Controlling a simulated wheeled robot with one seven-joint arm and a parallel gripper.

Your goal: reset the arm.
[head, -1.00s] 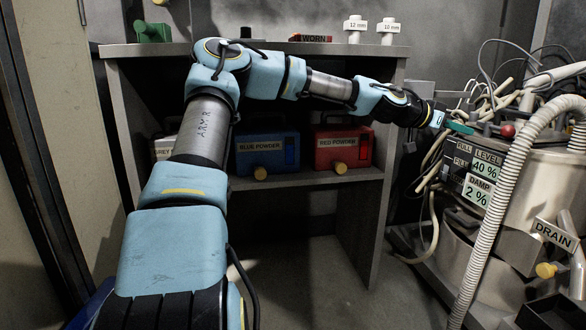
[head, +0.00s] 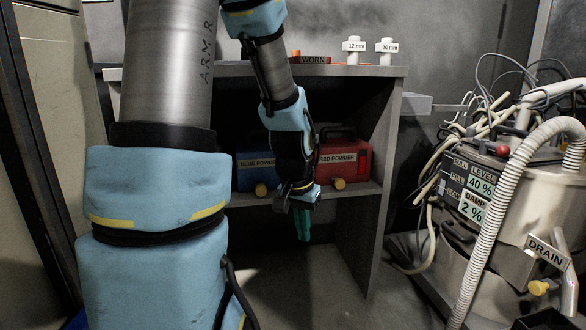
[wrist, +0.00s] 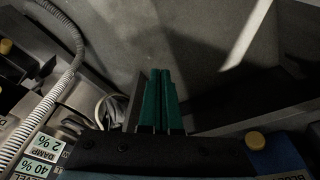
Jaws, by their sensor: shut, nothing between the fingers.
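My gripper (head: 302,225) hangs at the end of my blue arm in the head view, fingers pointing down in front of the shelf unit. Its green fingers also show in the wrist view (wrist: 161,100), side by side and shut, with nothing between them. My arm is folded, with its upper links raised at the upper left of the head view and the last link bent downward. My arm hides the left part of the shelf unit.
The grey shelf unit (head: 360,220) holds the blue powder box (head: 248,185) and the red powder box (head: 345,158). White fittings (head: 354,50) and a "WORN" label (head: 316,60) are on top. The machine with hoses and a drain (head: 520,190) stands right. Floor between is clear.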

